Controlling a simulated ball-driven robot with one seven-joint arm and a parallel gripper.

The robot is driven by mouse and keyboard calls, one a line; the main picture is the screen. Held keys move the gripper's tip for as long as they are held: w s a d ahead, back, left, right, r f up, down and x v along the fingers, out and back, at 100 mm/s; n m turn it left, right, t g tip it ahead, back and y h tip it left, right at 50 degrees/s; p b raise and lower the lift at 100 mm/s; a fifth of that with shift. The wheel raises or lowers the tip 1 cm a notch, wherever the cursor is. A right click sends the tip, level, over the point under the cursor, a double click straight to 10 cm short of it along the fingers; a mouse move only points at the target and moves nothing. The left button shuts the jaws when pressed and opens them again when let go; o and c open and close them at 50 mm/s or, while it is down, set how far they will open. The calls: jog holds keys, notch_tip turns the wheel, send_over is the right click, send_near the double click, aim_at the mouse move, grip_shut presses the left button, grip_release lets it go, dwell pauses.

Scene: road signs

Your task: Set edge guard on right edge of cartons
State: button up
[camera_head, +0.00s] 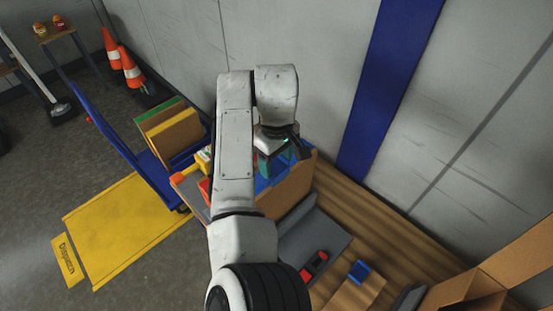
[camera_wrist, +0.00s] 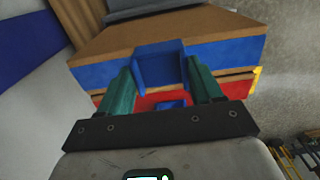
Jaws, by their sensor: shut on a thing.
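My gripper (camera_head: 277,158) is over the cartons (camera_head: 290,190) in the head view, partly hidden by my own arm. In the wrist view, its teal fingers (camera_wrist: 160,78) are shut on a blue edge guard (camera_wrist: 159,66), one finger at each side. The guard is at the near edge of the cartons (camera_wrist: 120,40), which show a brown top and a blue side band. It looks close to that edge; I cannot tell whether it touches. Red surfaces and a small blue piece show below the guard.
A brown box (camera_head: 345,294) with a blue piece (camera_head: 360,271) on it stands front right, beside a red and black tool (camera_head: 314,264). A blue trolley (camera_head: 130,145) carrying boxes stands left, near a yellow floor plate (camera_head: 125,230). The wall is close behind.

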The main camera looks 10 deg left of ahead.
aim_at(276, 168)
jog(key=shift+f, duration=0.45)
jog(key=shift+f, duration=0.45)
jog(key=shift+f, duration=0.15)
jog(key=o, duration=1)
jog(key=shift+o, duration=0.2)
notch_tip(276, 168, up, 13)
jog(key=b, duration=0.1)
